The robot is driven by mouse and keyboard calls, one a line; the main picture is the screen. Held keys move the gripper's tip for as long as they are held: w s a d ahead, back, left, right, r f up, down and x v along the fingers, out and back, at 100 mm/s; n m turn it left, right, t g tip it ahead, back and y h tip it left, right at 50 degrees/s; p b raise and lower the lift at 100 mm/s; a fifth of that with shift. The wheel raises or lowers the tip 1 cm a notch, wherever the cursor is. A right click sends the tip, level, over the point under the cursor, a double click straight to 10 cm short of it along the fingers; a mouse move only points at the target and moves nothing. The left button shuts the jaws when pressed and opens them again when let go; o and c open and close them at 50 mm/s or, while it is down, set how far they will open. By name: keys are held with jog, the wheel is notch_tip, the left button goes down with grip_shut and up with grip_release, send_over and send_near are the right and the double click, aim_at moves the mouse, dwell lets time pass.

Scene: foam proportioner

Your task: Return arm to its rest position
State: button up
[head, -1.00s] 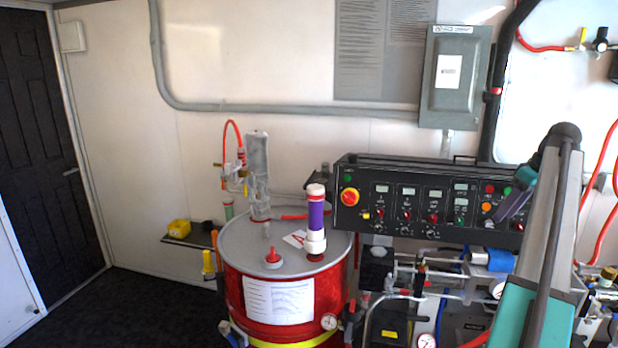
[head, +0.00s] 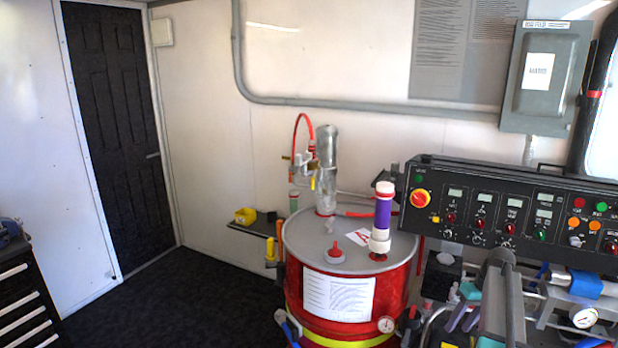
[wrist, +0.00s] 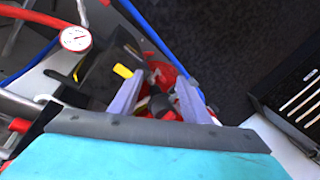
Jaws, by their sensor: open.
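My gripper (wrist: 158,96) shows in the wrist view as two pale purple fingers, spread apart with nothing held between them. Red and dark parts lie beyond the fingers, too cluttered to name. In the head view my gripper (head: 464,318) is low at the right, in front of the machinery under the control panel (head: 520,215). The purple fingers point down and to the left there. My arm is low in the picture and partly cut off by the bottom edge.
A red drum (head: 393,295) with a grey lid stands left of my gripper, with a purple-and-white tube (head: 382,218) upright on it. Gauges and hoses crowd the right. Dark floor (head: 170,300) is open at the left, beside a drawer cabinet (head: 25,300).

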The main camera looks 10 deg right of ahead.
jog(key=s+a+f+g+b, duration=0.15)
jog(key=s+a+f, duration=0.25)
jog(key=a+f, duration=0.85)
jog(key=s+a+f+g, duration=0.2)
jog(key=s+a+f, duration=0.2)
jog(key=a+f, duration=0.85)
jog(key=s+a+f+g+h, duration=0.1)
jog(key=s+a+f, duration=0.3)
jog(key=s, duration=0.4)
jog(key=s+a+f+g+h+b, duration=0.1)
jog(key=s+a+f, duration=0.4)
jog(key=s+a, duration=0.2)
jog(key=s+a+f+g+h+b, duration=0.1)
jog(key=s+a+f, duration=0.4)
jog(key=s, duration=0.5)
jog(key=shift+s+a, duration=0.4)
jog(key=shift+f, duration=0.1)
jog(key=shift+c, duration=1.3)
jog(key=shift+s, duration=0.1)
jog(key=shift+c, duration=0.2)
